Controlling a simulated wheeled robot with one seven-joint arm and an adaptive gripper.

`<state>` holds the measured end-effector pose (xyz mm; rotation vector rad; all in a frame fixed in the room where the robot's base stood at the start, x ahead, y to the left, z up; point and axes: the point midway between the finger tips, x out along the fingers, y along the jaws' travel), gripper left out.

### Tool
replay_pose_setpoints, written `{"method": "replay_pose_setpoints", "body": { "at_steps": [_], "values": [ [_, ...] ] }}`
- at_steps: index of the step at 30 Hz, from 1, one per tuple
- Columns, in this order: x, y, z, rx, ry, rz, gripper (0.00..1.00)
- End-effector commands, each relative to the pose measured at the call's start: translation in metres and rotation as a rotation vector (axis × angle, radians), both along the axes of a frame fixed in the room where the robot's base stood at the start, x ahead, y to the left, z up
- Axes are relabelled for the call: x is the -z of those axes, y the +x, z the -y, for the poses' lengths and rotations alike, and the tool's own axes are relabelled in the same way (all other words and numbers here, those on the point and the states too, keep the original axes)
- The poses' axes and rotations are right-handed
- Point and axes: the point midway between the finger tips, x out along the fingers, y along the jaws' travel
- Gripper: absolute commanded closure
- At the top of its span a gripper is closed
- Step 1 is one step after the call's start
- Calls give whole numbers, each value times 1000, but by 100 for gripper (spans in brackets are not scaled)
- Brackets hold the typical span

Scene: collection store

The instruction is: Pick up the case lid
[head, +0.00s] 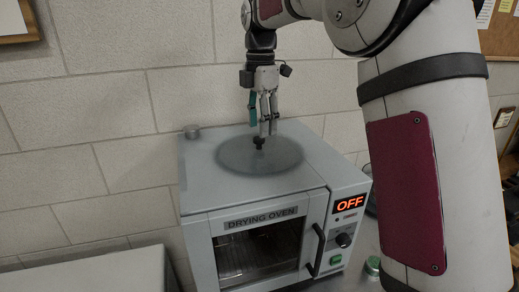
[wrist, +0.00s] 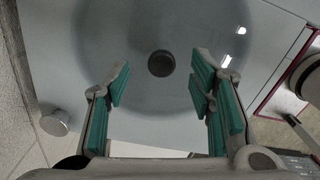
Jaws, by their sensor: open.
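The case lid (head: 234,156) is a round, see-through grey disc with a dark knob (head: 259,142) in its middle. It lies on top of the drying oven (head: 203,177). In the wrist view the lid (wrist: 110,55) fills the upper middle, and its knob (wrist: 161,63) shows as a dark round top. My gripper (head: 266,132) points down just above the knob in the head view. In the wrist view my gripper (wrist: 160,88) is open, its green-padded fingers apart with nothing between them. The knob appears a little beyond the fingertips, roughly centred between them.
A small grey cylinder (head: 192,131) stands at the oven top's back left corner. The oven has a front door handle (head: 314,250) and a lit OFF display (head: 347,205). A brick wall (head: 110,110) rises close behind. A pale surface (head: 90,270) is at lower left.

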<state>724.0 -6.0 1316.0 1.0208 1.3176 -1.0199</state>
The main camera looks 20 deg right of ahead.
Motion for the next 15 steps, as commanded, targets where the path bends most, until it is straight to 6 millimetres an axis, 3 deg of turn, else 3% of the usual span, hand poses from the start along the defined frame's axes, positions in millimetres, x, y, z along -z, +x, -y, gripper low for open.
{"method": "replay_pose_setpoints", "body": {
  "at_steps": [9, 15],
  "values": [
    [40, -5, -7, 0, 0, -4, 51],
    [47, -3, -7, 0, 1, 0, 51]
  ]
}}
